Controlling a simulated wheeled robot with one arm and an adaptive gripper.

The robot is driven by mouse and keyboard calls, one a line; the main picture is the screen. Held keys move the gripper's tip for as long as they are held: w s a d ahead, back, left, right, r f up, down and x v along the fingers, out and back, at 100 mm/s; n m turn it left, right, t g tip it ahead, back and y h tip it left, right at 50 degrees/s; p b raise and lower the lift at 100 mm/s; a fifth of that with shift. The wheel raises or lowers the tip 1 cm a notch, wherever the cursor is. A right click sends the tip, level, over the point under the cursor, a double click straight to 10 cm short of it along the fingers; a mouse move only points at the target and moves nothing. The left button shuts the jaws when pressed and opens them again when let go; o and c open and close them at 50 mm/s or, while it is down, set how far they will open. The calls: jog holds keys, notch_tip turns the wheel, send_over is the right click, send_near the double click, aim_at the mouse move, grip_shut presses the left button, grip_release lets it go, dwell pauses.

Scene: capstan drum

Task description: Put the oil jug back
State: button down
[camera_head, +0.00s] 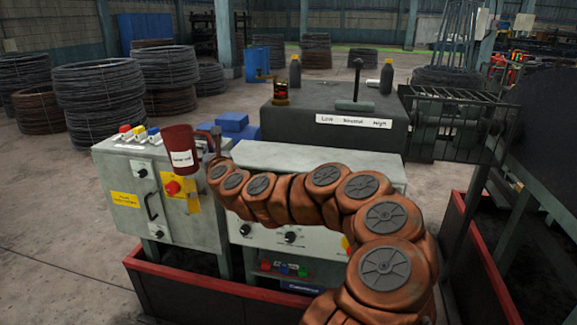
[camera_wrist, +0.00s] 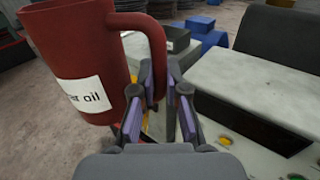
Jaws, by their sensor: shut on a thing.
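The oil jug is a dark red jug (camera_head: 179,150) with a white label, held in the air in front of the grey control cabinet (camera_head: 120,200) at the left. In the wrist view the jug (camera_wrist: 75,50) fills the upper left, upright or nearly so, and its label partly reads "er oil". My gripper (camera_head: 212,145) is shut on the jug's handle. In the wrist view my gripper (camera_wrist: 160,85) has its purple-padded fingers around the lower part of the handle. The jug's underside is hidden.
A control console (camera_head: 290,155) with a pale top stands right of the cabinet. Behind it is a dark block (camera_head: 290,125) with a lever, bottles (camera_head: 386,78) and a beacon (camera_head: 281,92). Blue boxes (camera_head: 232,122) and wire coils (camera_head: 98,90) stand behind. A red-edged bin (camera_head: 170,295) is in front.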

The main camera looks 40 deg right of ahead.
jog(key=s+d+m+g+h+b, duration=0.25)
jog(key=s+d+b, duration=0.25)
jog(key=s+d, duration=0.45)
jog(key=s+d+m+g+h+b, duration=0.15)
jog(key=s+d+h+b, duration=0.4)
jog(key=d, duration=0.75)
jog(key=shift+m+t+y, duration=0.3)
jog(key=shift+y, duration=0.5)
jog(key=w+d+p, duration=0.1)
jog(key=w+d, duration=0.2)
jog(key=d, duration=0.1)
jog(key=w+d+f+p, duration=0.1)
jog(key=w+d, duration=0.2)
jog(key=d, duration=0.1)
jog(key=w+d+f+p, duration=0.1)
jog(key=w+d, duration=0.2)
jog(key=d, duration=0.1)
jog(key=shift+w+d, duration=0.15)
jog(key=shift+d, duration=0.05)
jog(key=shift+f+p, duration=0.55)
jog(key=shift+f, duration=1.15)
jog(key=shift+f+b, duration=0.15)
jog(key=shift+b, duration=0.15)
